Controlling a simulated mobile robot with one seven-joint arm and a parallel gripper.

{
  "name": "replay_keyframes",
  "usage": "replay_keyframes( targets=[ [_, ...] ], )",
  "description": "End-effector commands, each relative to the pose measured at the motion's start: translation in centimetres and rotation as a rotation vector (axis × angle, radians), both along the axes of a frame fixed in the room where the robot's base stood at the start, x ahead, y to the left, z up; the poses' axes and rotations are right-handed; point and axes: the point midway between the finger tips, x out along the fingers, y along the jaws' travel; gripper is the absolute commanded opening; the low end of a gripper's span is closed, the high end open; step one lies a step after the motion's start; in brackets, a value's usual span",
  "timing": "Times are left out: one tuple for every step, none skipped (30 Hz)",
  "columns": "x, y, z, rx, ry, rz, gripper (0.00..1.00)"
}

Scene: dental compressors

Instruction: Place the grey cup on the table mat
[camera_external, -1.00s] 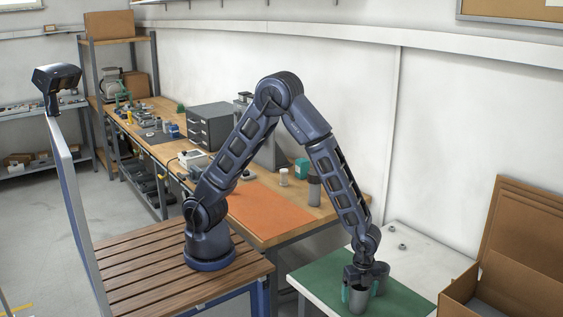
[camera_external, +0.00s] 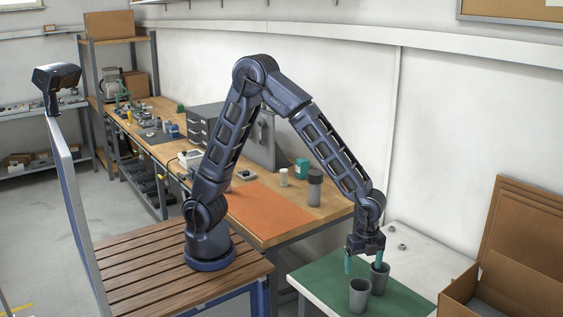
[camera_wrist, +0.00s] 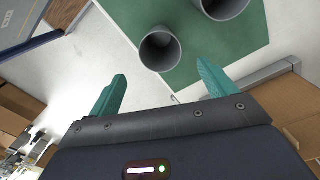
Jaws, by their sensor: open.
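Two grey cups stand upright on the green mat (camera_external: 318,279) on the white table, one nearer (camera_external: 359,297) and one farther back (camera_external: 379,281). In the wrist view, one cup (camera_wrist: 160,50) shows its open mouth just beyond my fingers, and the other (camera_wrist: 224,8) is cut off at the top edge. The green mat (camera_wrist: 205,55) lies under them. My gripper (camera_external: 364,265), with teal fingers, is open and empty above the cups; one finger overlaps the rear cup in the picture. The wrist view shows the fingers (camera_wrist: 162,88) wide apart with nothing between them.
An open cardboard box (camera_external: 505,290) stands at the right. Small metal parts (camera_external: 397,246) lie on the bare white table behind the mat. A wooden workbench with an orange mat (camera_external: 262,209), a dark bottle (camera_external: 315,190) and drawers (camera_external: 205,130) stands to the left.

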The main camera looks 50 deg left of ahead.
Motion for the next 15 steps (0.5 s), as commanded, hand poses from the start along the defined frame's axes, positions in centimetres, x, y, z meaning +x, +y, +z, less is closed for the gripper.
replay_keyframes(
  targets=[
    [0.0,0.0,0.3,-0.001,-0.001,0.000,0.84],
    [0.0,0.0,0.4,-0.001,-0.001,0.000,0.84],
    [0.0,0.0,0.5,-0.001,-0.001,0.000,0.84],
    [0.0,0.0,0.6,-0.001,-0.001,0.000,0.84],
    [0.0,0.0,0.6,-0.001,-0.001,0.000,0.84],
    [0.0,0.0,0.6,-0.001,-0.001,0.001,0.84],
    [0.1,0.1,0.7,-0.001,-0.001,0.002,0.84],
    [0.2,0.2,0.8,-0.002,-0.001,0.006,0.84],
    [0.5,0.5,1.0,-0.005,-0.003,0.017,0.84],
    [0.8,0.8,1.3,-0.006,-0.005,0.029,0.84],
    [1.2,1.3,1.7,-0.009,-0.007,0.046,0.84],
    [1.8,2.1,2.5,-0.016,-0.012,0.075,0.84],
    [2.4,2.8,3.1,-0.020,-0.015,0.101,0.84],
    [2.9,3.7,3.8,-0.025,-0.019,0.131,0.84],
    [3.8,5.1,4.8,-0.032,-0.024,0.176,0.84]
  ],
)
